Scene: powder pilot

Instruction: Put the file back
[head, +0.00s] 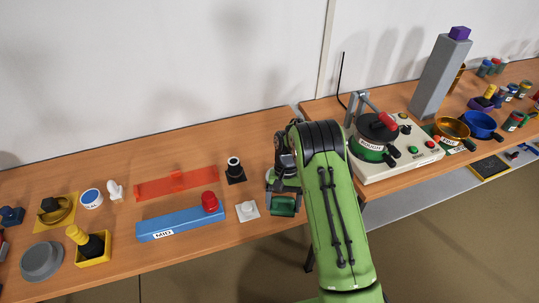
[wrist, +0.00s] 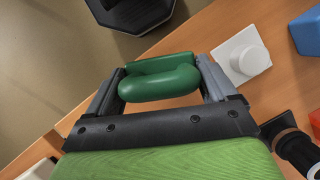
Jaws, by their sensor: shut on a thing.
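My gripper (wrist: 160,85) is shut on a green rounded piece (wrist: 160,78), with one finger at each end of it. In the head view the green piece (head: 284,207) shows below my gripper (head: 283,185), near the table's front edge; my arm partly covers this area. I cannot tell whether the green piece is the file or part of it, nor whether it touches the table. A long blue block labelled MID (head: 165,228) with a red knob (head: 209,202) lies to the left. A flat orange strip (head: 160,188) lies behind it.
A white knob on a square plate (head: 248,210) and a black cylinder on a base (head: 235,172) stand just left of my gripper. A machine with a drum labelled ROUGH (head: 370,150) stands right of my arm. Several small items crowd the far left and right.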

